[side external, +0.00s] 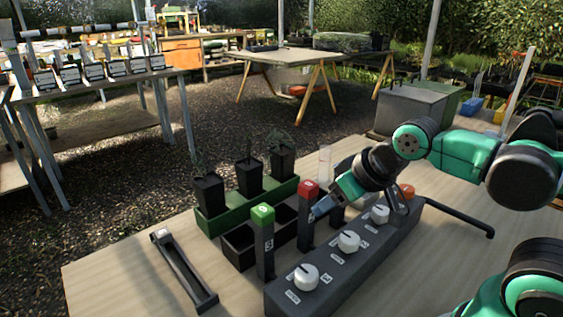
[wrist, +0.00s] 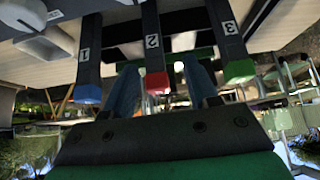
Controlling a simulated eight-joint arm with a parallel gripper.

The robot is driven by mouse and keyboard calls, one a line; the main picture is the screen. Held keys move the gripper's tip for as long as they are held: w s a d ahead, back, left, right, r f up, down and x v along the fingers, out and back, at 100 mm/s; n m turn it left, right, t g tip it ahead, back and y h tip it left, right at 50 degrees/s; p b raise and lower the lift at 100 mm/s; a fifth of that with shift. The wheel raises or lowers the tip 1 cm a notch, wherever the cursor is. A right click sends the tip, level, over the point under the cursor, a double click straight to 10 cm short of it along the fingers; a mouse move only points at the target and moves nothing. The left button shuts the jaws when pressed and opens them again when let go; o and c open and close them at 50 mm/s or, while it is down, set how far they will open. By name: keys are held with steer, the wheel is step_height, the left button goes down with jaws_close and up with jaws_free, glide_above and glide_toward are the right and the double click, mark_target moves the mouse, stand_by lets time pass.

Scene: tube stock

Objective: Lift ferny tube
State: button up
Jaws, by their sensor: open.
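Three black plant tubes stand in a green tray (side external: 213,225) in the side view. The right tube (side external: 282,163) carries spreading, feathery leaves and looks the ferniest. The middle tube (side external: 249,180) holds a thin upright plant, and the left tube (side external: 208,191) a slender one. My gripper (side external: 320,207) is open, low beside the red-topped post marked 2 (side external: 306,220), in front of the tubes and apart from them. In the wrist view, my gripper's fingers (wrist: 162,85) lie either side of that post's red top (wrist: 157,83); contact cannot be told.
A green-topped post marked 3 (side external: 264,240) stands left of the red one; a blue-topped post marked 1 (wrist: 88,92) shows in the wrist view. A dark box with white knobs (side external: 348,242) lies in front. A black slotted rail (side external: 184,270) lies left. Bare table surrounds it.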

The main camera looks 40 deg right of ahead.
steer(key=shift+o, duration=0.2)
steer(key=o, duration=0.7)
